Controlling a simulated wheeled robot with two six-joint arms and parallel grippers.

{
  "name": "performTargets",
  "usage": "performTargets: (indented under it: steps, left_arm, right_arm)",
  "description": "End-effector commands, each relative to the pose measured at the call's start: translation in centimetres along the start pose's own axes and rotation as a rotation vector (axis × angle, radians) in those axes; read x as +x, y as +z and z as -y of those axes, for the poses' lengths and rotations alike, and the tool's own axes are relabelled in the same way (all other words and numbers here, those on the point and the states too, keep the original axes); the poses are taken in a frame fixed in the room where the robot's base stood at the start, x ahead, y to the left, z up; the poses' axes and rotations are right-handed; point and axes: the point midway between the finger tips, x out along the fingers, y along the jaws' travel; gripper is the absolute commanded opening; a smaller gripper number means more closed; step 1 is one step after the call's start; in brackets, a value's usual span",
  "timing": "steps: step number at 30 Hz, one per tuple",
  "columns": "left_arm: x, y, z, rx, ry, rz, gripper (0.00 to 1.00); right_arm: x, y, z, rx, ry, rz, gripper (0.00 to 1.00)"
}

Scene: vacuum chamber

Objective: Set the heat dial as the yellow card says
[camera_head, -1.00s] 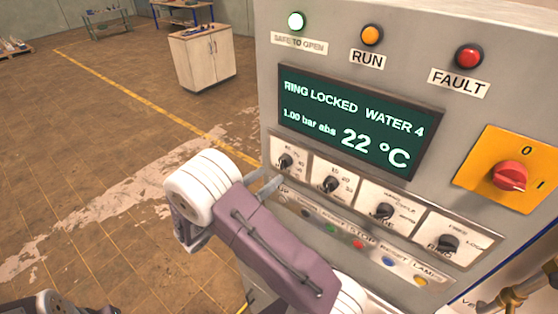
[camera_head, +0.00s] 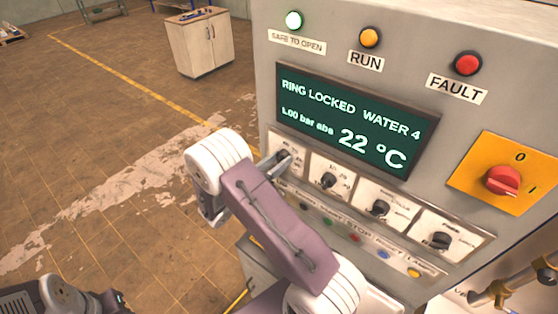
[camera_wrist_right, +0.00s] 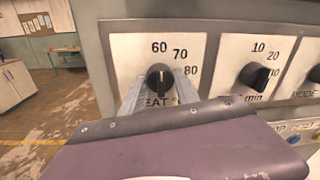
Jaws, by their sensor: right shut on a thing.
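The heat dial is a black knob (camera_wrist_right: 160,77) on a white plate marked 60, 70 and 80 in the right wrist view. Its pointer faces roughly up, near 60 to 70; the exact setting is hard to read. In the head view the dial (camera_head: 283,155) is the leftmost of the row below the display. My right gripper (camera_wrist_right: 160,88) is shut on the knob, one finger on each side. The lower label is partly hidden by the fingers and my wrist. I see no yellow card with writing to read.
The display (camera_head: 350,125) reads RING LOCKED, WATER 4, 1.00 bar abs, 22 °C. The minutes dial (camera_wrist_right: 257,76) sits close right of the heat dial. Coloured buttons run below. A red switch (camera_head: 502,181) is on a yellow plate. A cabinet (camera_head: 198,45) stands behind on open floor.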

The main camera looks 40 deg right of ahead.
Motion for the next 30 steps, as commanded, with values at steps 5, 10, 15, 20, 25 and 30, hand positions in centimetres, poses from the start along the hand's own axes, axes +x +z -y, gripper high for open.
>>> performTargets:
  steps: [5, 10, 15, 20, 25, 30]
  left_arm:
    - [0.1, 0.0, 0.0, 0.000, 0.000, 0.000, 0.36]
    - [0.9, 0.1, 0.0, 0.000, 0.000, 0.000, 0.36]
    - [2.3, 0.2, 0.0, 0.000, 0.000, 0.000, 0.36]
    - [3.9, 0.4, 0.1, 0.000, 0.000, 0.000, 0.36]
    - [5.5, 0.6, 0.1, 0.000, 0.000, 0.000, 0.36]
    - [7.0, 0.7, 0.1, 0.000, 0.000, 0.000, 0.36]
  right_arm:
    - [0.0, 0.0, 0.1, 0.007, -0.004, 0.002, 0.00]
    - [0.0, -0.1, 0.1, 0.057, -0.003, -0.001, 0.00]
    - [0.0, -0.2, 0.0, 0.166, -0.001, -0.008, 0.00]
    - [0.0, -0.2, 0.0, 0.296, 0.001, -0.017, 0.00]
    - [0.0, -0.2, 0.1, 0.430, 0.004, -0.027, 0.00]
    - [0.0, -0.2, 0.1, 0.542, 0.006, -0.035, 0.00]
